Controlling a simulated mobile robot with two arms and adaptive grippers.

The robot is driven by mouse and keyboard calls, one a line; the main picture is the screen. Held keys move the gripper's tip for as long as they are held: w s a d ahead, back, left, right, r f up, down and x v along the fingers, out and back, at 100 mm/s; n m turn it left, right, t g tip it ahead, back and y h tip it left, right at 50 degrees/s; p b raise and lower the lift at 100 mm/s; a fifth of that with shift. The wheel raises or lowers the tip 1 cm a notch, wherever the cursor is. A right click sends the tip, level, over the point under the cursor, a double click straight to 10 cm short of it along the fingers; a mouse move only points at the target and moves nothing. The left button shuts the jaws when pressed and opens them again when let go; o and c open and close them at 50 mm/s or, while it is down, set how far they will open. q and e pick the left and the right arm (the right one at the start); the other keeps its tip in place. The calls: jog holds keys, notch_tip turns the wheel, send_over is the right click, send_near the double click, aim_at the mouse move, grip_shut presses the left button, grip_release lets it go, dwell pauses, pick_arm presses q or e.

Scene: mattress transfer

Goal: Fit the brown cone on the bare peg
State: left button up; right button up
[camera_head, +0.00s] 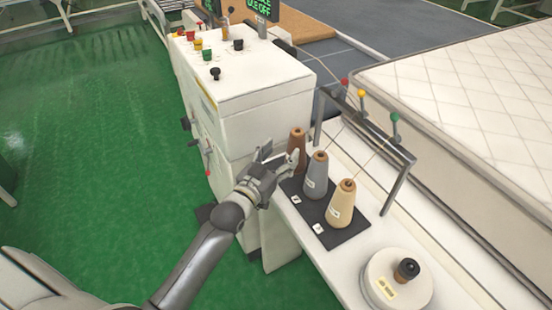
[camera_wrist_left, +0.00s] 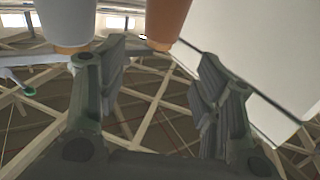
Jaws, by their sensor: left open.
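The brown cone (camera_head: 297,146) stands at the far end of a row of cones on the dark mat (camera_head: 349,233), and its lower part is hidden by my left gripper. My left gripper (camera_head: 279,160) is open beside it, with one finger close in front of the cone. In the left wrist view the brown cone (camera_wrist_left: 167,22) shows at the top, beyond the open fingers (camera_wrist_left: 158,90). I cannot tell whether they touch it. I cannot make out a bare peg. My right gripper is not in view.
The grey cone (camera_head: 316,180) and tan cone (camera_head: 341,207) stand close beside the brown one. A metal thread frame (camera_head: 401,183) rises behind them. A white round container (camera_head: 380,277) stands at the near end. A control cabinet (camera_head: 238,75) and a mattress (camera_head: 475,95) flank the row.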

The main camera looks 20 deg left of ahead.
pick_arm(q)
jog(key=shift+s+a, duration=0.1)
jog(key=shift+s, duration=0.8)
